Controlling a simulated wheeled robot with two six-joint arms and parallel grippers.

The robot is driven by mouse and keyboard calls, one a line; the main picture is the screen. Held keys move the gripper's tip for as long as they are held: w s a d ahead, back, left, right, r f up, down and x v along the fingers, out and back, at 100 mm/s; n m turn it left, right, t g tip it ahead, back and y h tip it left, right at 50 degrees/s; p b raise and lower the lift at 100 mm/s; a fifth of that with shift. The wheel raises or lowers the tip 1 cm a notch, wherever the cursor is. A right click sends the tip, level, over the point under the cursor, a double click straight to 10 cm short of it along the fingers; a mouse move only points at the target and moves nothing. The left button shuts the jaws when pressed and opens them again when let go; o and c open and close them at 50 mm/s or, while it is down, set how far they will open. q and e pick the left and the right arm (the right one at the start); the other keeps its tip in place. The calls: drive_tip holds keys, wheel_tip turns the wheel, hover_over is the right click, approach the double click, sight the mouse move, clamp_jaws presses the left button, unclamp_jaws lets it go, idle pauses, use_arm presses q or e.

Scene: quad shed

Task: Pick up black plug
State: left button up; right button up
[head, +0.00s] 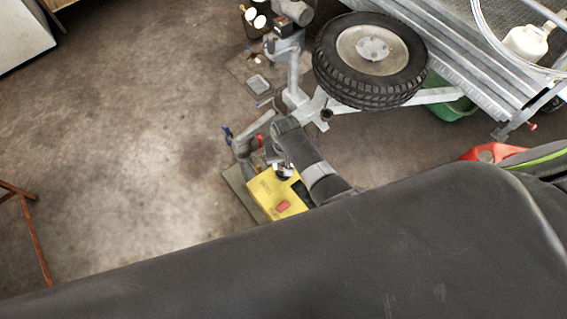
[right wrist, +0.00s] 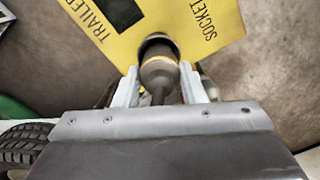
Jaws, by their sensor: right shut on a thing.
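The black plug (right wrist: 158,72) has a yellowish band and shows between the pale fingers of my right gripper (right wrist: 160,88) in the right wrist view. The gripper is shut on it. The plug's front end lies at a dark round opening in a yellow panel (right wrist: 198,18) marked "TRAILER" and "SOCKET"; I cannot tell how far in it sits. In the head view my right gripper (head: 283,171) is over the yellow box (head: 264,189), and the plug is hidden there. My left gripper is not in view.
A trailer with a spare wheel (head: 372,58) and grey drawbar (head: 298,80) stands beyond the box. A green tub (head: 455,108) and a red container (head: 487,152) are to the right. Concrete floor (head: 120,150) at left is mostly clear. A dark padded surface (head: 300,260) fills the foreground.

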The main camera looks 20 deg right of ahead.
wheel_tip(320, 180, up, 9)
drive_tip(key=shift+p, duration=0.4)
idle(0.5)
drive_tip(key=shift+f+b, duration=0.6)
